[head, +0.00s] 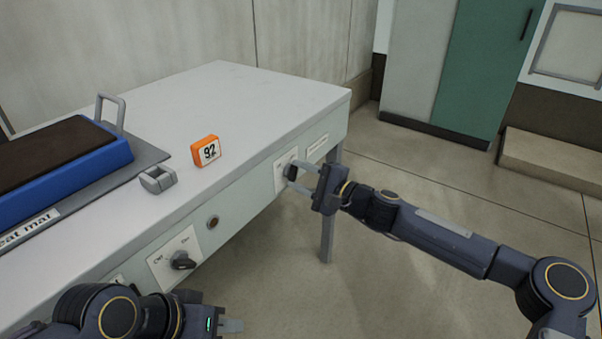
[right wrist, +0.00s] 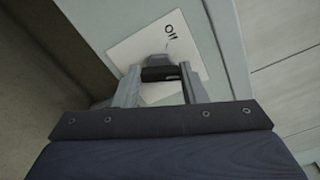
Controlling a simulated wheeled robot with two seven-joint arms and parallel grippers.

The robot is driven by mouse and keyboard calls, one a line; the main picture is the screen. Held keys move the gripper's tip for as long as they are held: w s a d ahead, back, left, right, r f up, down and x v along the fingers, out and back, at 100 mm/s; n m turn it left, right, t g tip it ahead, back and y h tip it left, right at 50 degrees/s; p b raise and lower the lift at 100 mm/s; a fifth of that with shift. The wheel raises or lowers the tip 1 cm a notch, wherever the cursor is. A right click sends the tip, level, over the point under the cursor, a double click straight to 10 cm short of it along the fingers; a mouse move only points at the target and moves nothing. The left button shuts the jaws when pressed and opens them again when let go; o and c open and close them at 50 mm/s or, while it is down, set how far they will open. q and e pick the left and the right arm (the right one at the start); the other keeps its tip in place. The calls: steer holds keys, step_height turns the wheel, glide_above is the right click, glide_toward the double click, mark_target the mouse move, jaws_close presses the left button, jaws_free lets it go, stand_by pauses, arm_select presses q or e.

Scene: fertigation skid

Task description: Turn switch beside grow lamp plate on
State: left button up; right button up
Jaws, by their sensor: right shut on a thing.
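A white switch plate (head: 280,177) is on the table's front face near its far end. A narrow label plate (head: 318,148) sits just right of it, its text too small to read. My right gripper (head: 300,172) is shut on the dark switch knob (head: 290,171). In the right wrist view, the fingers (right wrist: 160,80) flank the knob (right wrist: 160,74), and the plate (right wrist: 140,48) shows a word that looks like "Off". The knob's pointing direction is mostly hidden. My left gripper (head: 230,326) is low at the bottom edge, apart from the table front; its jaw opening is unclear.

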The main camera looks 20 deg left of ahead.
steer(key=m+p, duration=0.1)
steer(key=m, duration=0.3)
steer(key=shift+p, duration=0.3)
stand_by(0.5)
steer(key=o, duration=1)
steer(key=shift+d, duration=0.15)
steer(key=p+v, duration=0.1)
steer(key=v, duration=0.6)
steer(key=shift+d, duration=0.25)
steer(key=shift+s, duration=0.1)
